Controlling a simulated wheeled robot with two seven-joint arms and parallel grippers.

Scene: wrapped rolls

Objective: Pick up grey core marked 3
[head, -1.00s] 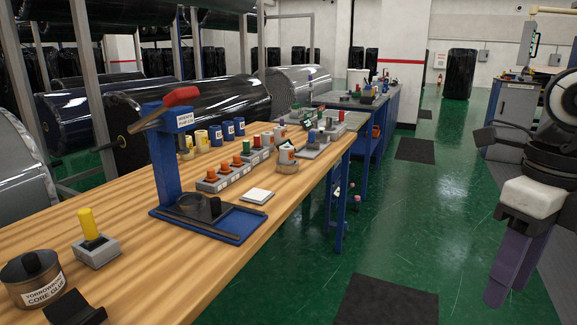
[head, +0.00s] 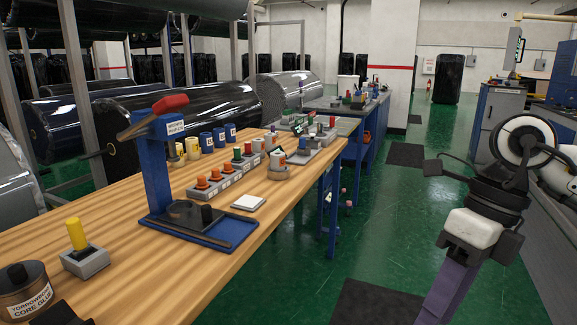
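A small pale grey core with an orange mark (head: 278,159) stands on a round holder on the wooden bench, towards its far right. Its number is too small to read, so I cannot tell whether it is the grey core marked 3. Other small cores on the bench are yellow (head: 193,149), blue (head: 219,138), orange (head: 202,183) and green (head: 237,153). My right gripper (head: 447,292) hangs over the floor at the lower right, well apart from the bench; its purple fingers run to the bottom edge and their opening is unclear.
A blue press with a red handle (head: 171,104) stands on the wooden bench (head: 130,270). A glue tin (head: 27,290) and a yellow core on a grey block (head: 84,258) are at the near left.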

